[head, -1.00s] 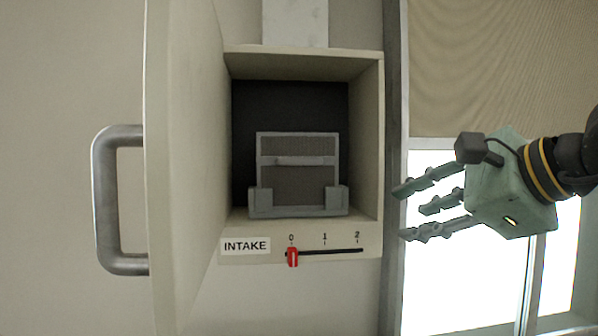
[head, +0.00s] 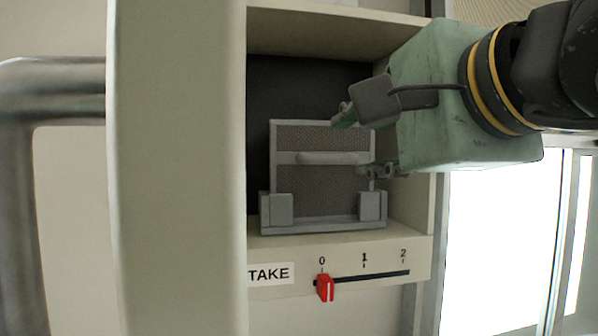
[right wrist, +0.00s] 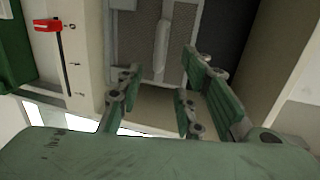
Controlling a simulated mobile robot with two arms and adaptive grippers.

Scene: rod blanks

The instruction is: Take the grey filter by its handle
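The grey filter (head: 318,183) stands upright in a dark-backed cubby, its lower corners behind two grey blocks in a grey holder (head: 320,227). Its horizontal bar handle (head: 328,158) crosses the mesh front; the handle (right wrist: 161,45) also shows in the right wrist view. My right gripper (head: 358,145) is open at the filter's right side, its fingers overlapping the right edge in the head view. In the right wrist view my fingers (right wrist: 160,78) are spread, with the handle beyond the gap between them, apart from them. My left gripper is not in view.
The cubby's right wall (head: 422,200) is close beside my right gripper. An open door (head: 175,170) with a metal handle (head: 15,150) stands at the left and covers part of the intake label (head: 270,273). A red slider (head: 325,288) sits at 0 below.

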